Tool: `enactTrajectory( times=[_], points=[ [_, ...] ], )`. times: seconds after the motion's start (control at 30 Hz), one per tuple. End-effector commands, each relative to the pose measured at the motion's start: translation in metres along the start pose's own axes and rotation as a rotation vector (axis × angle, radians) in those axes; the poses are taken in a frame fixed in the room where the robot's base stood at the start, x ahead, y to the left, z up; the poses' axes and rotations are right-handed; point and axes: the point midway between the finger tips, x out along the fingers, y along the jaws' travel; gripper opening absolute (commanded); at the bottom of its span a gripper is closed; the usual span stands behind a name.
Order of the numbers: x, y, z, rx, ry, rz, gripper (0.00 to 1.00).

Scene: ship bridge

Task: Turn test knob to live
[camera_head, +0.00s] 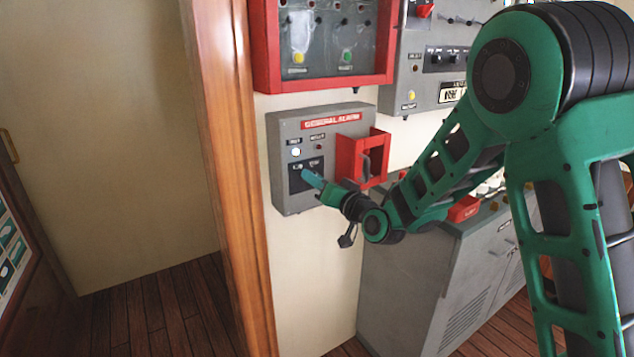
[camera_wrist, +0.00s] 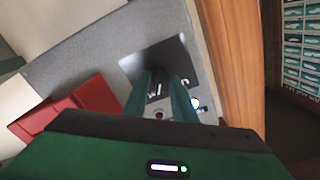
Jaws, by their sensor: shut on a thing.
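A grey General Alarm box (camera_head: 290,203) is mounted on the cream wall, with a red title label on top. Its dark knob plate (camera_head: 296,179) sits at the lower left; it also shows in the wrist view (camera_wrist: 168,52). My gripper (camera_head: 311,178) reaches in from the right and its fingertips are at this plate. In the wrist view the two teal fingers of my gripper (camera_wrist: 165,95) are close together around the test knob's place. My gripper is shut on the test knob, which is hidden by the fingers. Its pointing direction cannot be told.
A red guarded cover (camera_head: 347,158) sticks out of the box right beside my gripper. A red-framed panel (camera_head: 262,50) hangs above. A wooden door post (camera_head: 225,110) stands close on the left. A grey cabinet (camera_head: 405,285) stands below right.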

Motion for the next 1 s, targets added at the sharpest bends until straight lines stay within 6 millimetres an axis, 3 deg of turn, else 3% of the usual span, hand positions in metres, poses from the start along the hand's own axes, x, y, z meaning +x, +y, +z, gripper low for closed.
enactTrajectory(
  times=[1.0],
  points=[
    [0.0001,0.0020,0.0011,-0.885,-0.004,0.010,0.02]
  ],
)
